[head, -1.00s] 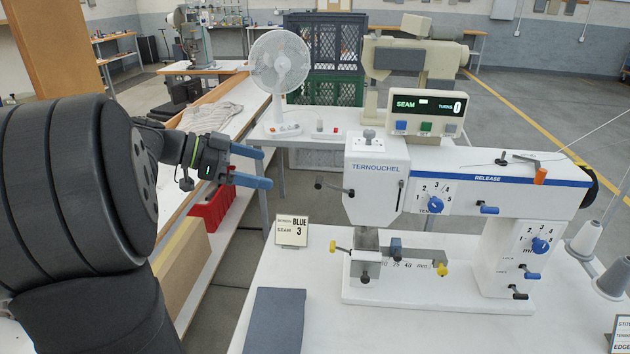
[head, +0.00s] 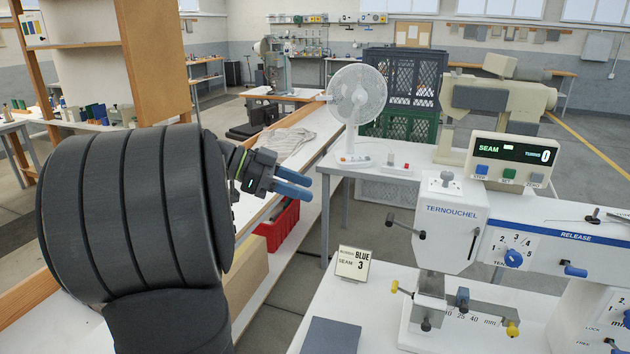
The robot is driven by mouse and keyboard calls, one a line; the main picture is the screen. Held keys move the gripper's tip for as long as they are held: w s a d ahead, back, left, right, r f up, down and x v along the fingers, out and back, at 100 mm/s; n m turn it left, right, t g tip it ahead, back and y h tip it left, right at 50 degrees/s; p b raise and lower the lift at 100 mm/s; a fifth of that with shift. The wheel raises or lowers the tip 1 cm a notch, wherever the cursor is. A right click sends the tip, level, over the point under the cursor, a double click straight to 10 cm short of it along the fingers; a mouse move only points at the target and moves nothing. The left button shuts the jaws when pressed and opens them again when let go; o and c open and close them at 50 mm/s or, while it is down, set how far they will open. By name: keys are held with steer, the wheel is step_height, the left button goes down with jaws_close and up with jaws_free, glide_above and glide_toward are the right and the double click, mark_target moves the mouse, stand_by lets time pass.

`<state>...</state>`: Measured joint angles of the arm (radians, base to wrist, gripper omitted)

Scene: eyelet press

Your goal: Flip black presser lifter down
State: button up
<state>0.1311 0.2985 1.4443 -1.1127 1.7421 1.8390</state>
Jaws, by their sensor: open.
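The white sewing machine (head: 450,225), marked TERNOUCHEL, stands on a white table at the right. A black lever with a round knob (head: 391,218) sticks out from the left side of its head; the knob end points left and slightly up. I take this as the presser lifter. A thin dark lever (head: 474,242) also shows on the head's front. My gripper (head: 307,188), with blue fingers, is left of the black knob, apart from it. The fingers are spread and empty, pointing right.
A card reading BLUE 3 (head: 353,264) and a dark pad (head: 331,337) are at the table's left. A white fan (head: 357,95), a SEAM display box (head: 512,158) and crates (head: 400,80) stand behind. Yellow-knobbed (head: 394,286) and blue (head: 575,271) levers are on the machine.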

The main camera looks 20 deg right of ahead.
steer(key=shift+d+r, duration=0.15)
steer(key=shift+d, duration=0.1)
steer(key=c, duration=0.4)
steer(key=d+r+m+y, duration=0.1)
steer(key=d+r+y, duration=0.1)
steer(key=d, duration=0.1)
steer(key=s+d+r+m+y, duration=0.1)
steer(key=d+r, duration=0.1)
steer(key=d, duration=0.1)
steer(key=d+r+m+g+y, duration=0.1)
steer(key=d+r+m+y, duration=0.1)
steer(key=d, duration=0.2)
steer(key=shift+s+d+y, duration=0.1)
steer(key=shift+s+y, duration=0.2)
jaws_close()
steer(key=shift+s+d+r+y, duration=0.2)
steer(key=shift+d+r+y, duration=0.15)
steer(key=shift+d, duration=0.1)
